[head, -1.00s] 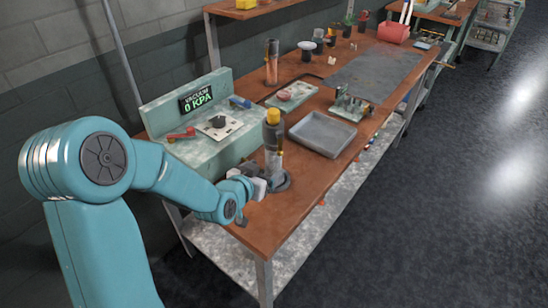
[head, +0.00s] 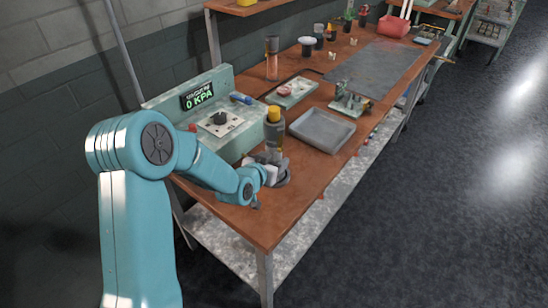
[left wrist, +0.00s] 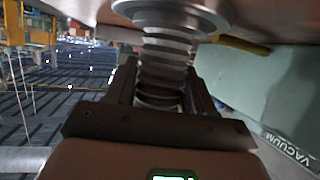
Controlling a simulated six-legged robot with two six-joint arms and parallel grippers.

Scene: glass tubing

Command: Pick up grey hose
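The grey hose (left wrist: 163,62) is a ribbed, metallic piece with a wide round flange at one end. It fills the gap between the fingers of my left gripper in the left wrist view. My left gripper (head: 268,174) is shut on it, with a finger along each side. In the head view the hose's grey flange (head: 281,173) shows just beyond the gripper, at the left front part of the bench; much of the hose is hidden by the gripper. Whether it is clear of the bench top is hard to tell. My right gripper is not in view.
A yellow-capped cylinder (head: 274,127) stands right behind my left gripper. The green vacuum box (head: 229,143), reading 0 KPA, is to its left. A grey tray (head: 322,130) lies to the right. The bench front (head: 272,222) is clear.

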